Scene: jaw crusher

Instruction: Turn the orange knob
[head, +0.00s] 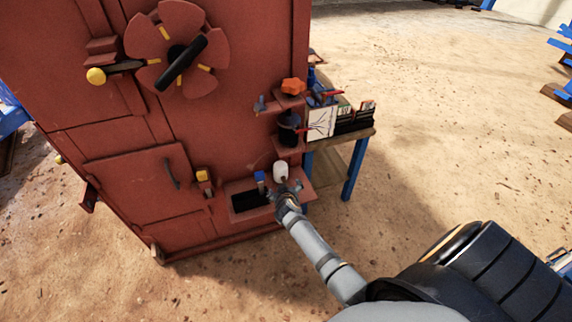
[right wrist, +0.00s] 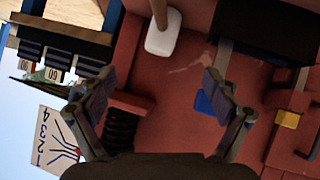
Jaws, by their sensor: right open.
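The orange knob (head: 293,87) is a lobed knob on a small ledge at the right side of the red machine (head: 120,140). My right gripper (head: 288,190) is well below the knob, in front of the machine's low ledge and close to a white rounded part (head: 280,171). In the right wrist view its two fingers stand wide apart (right wrist: 158,95) with nothing between them. The white part (right wrist: 160,42) shows beyond the fingers there. I cannot make out the orange knob in the right wrist view. My left gripper is not in view.
A small table (head: 355,137) with blue legs stands right of the machine, holding a card with lines (head: 321,122) and dark boxes. A black coil-like part (right wrist: 122,130) sits between knob and gripper heights. A black handle (head: 181,63) and yellow knob (head: 96,76) project from the machine. Sandy ground is open at right.

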